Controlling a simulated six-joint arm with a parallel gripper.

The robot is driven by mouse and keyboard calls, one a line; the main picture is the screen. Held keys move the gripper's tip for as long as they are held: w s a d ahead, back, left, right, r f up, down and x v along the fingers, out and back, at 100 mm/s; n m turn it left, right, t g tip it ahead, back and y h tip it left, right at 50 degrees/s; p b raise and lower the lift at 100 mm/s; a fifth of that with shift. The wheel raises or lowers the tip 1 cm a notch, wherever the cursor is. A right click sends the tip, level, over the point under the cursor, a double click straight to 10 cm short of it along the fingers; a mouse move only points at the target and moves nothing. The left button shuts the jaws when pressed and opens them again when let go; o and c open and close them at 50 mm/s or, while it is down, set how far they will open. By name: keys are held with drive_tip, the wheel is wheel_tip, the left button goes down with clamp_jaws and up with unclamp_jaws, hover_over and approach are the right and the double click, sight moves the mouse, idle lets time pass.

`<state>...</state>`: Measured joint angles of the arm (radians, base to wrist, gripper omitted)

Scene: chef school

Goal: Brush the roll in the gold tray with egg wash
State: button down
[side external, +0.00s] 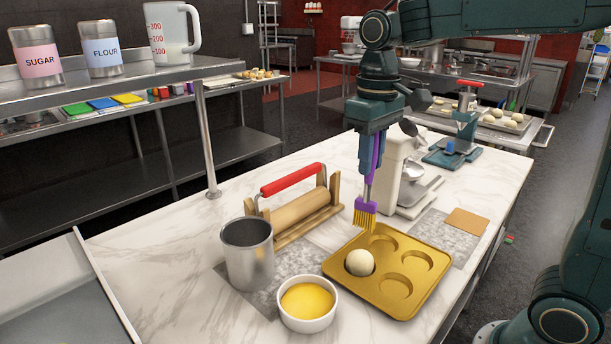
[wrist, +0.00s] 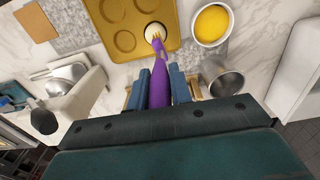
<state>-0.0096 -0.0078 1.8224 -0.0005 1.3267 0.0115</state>
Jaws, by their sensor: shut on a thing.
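A pale round roll (side external: 359,262) sits in the front-left cup of the gold tray (side external: 388,304); the other visible cups are empty. My gripper (side external: 369,168) is shut on the handle of a purple brush (side external: 365,206) with yellow bristles. The brush hangs upright, bristles down, over the tray's back-left part. In the side view the bristles are above and apart from the roll. In the wrist view my gripper (wrist: 160,88) holds the brush (wrist: 160,75), whose tip overlaps the roll (wrist: 152,29). A white bowl of yellow egg wash (side external: 307,301) stands left of the tray.
A metal cup (side external: 248,256) stands behind the bowl. A rolling pin with a red-handled holder (side external: 298,206) lies behind the tray's left side. A brown square (side external: 466,222) lies to the right.

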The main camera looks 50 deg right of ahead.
sight(369, 179)
drive_tip(key=shift+f, duration=3.4)
drive_tip(key=shift+w+d+f, duration=0.1)
drive_tip(key=shift+w+f, duration=0.5)
drive_tip(key=shift+w, duration=0.15)
drive_tip(key=d+r, duration=0.3)
drive_tip(key=r, duration=0.5)
drive_tip(key=shift+s, duration=0.4)
